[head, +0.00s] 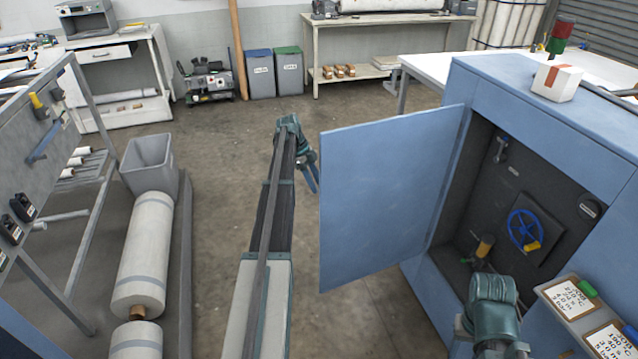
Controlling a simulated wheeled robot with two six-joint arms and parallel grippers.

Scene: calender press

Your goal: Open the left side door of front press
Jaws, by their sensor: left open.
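The front press (555,105) is a blue cabinet at the right of the head view. Its left side door (385,190) is a flat blue panel that stands swung out wide, joined to the cabinet along the panel's right edge. The opening beside it shows a dark interior with a blue handwheel (524,229). My left gripper (312,180) is open and empty, just left of the door's free edge, with a small gap showing in the picture. My right arm is at the lower right in front of the opening; its fingers do not show.
A white box with a red strip (556,82) and a signal light (560,33) are on top of the press. Label cards (568,299) sit at the lower right. White rolls (145,250) and a grey bin (148,165) stand left. Floor between is clear.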

